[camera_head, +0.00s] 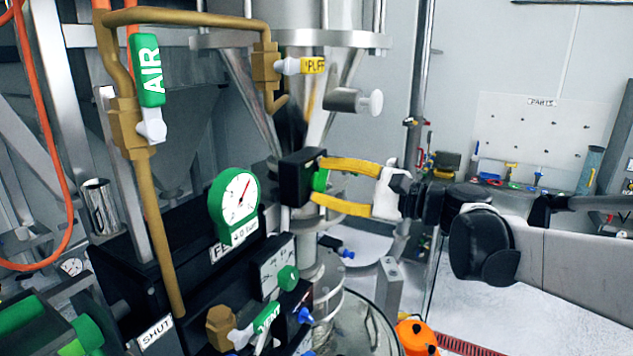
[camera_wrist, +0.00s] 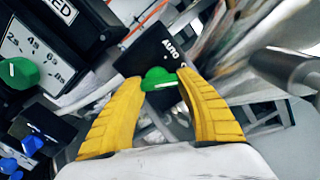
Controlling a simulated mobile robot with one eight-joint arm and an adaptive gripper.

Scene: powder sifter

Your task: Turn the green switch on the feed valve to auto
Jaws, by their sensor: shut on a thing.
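The green switch (camera_wrist: 158,80) sits on a black box, the feed valve (camera_wrist: 158,50), which has the word AUTO printed on its face in the wrist view. In the head view the black box (camera_head: 297,178) is in the middle and a bit of the green switch (camera_head: 320,181) shows between the yellow fingers. My gripper (camera_wrist: 158,82) is shut on the green switch, with one yellow finger on each side; it also shows in the head view (camera_head: 319,180). The fingertips hide the switch's sides.
A green-rimmed gauge (camera_head: 235,205) stands left of the feed valve. A green AIR handle (camera_head: 147,70) is on the brass pipe at upper left. A steel clamp knob (camera_head: 354,102) juts out above my gripper. An orange container (camera_head: 416,337) is at the bottom.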

